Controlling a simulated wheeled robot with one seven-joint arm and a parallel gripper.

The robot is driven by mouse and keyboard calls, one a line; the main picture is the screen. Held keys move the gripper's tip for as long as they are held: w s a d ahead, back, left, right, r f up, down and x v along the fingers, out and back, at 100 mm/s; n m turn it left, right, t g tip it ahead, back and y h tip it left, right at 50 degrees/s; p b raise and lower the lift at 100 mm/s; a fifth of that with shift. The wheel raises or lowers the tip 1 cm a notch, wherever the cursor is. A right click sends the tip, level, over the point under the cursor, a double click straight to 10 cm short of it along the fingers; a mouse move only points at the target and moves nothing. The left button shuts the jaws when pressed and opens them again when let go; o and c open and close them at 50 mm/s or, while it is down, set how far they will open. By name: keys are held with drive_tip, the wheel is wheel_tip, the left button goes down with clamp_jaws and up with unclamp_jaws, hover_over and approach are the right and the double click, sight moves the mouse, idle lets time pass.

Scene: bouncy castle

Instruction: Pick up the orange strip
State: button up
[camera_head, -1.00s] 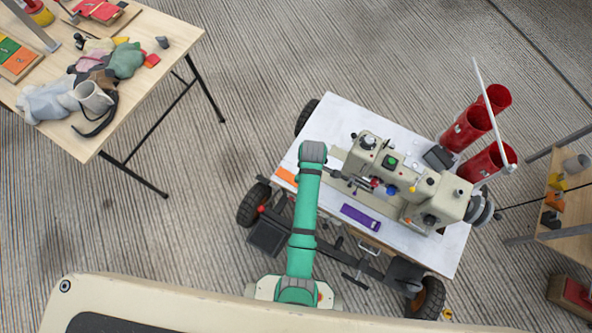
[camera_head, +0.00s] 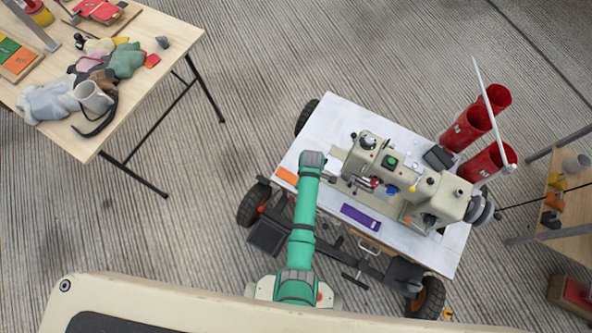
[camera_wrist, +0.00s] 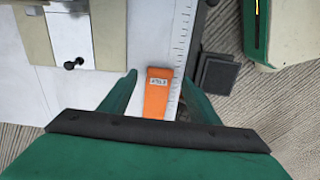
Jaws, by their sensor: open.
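The orange strip (camera_head: 286,176) lies flat on the white top of the sewing-machine cart, near its left edge. My green arm reaches over the cart just right of the strip in the head view, and its end hides my gripper there. In the wrist view my gripper (camera_wrist: 155,82) is open, with one green finger on each side of the orange strip (camera_wrist: 156,95). The strip bears a small pale label. Its near end is hidden behind the gripper body. I cannot tell how high the fingertips are above the cart top.
A beige sewing machine (camera_head: 405,175) stands on the white cart top (camera_head: 345,125), right of my arm. A purple strip (camera_head: 361,217) lies in front of it. Red cylinders (camera_head: 467,130) stand at the cart's back right. A wooden table (camera_head: 150,45) with cloths and a mug is at upper left.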

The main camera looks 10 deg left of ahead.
drive_tip(key=shift+f, duration=0.6)
drive_tip(key=c, duration=1.1)
drive_tip(key=shift+r, duration=0.1)
drive_tip(key=shift+c, duration=0.2)
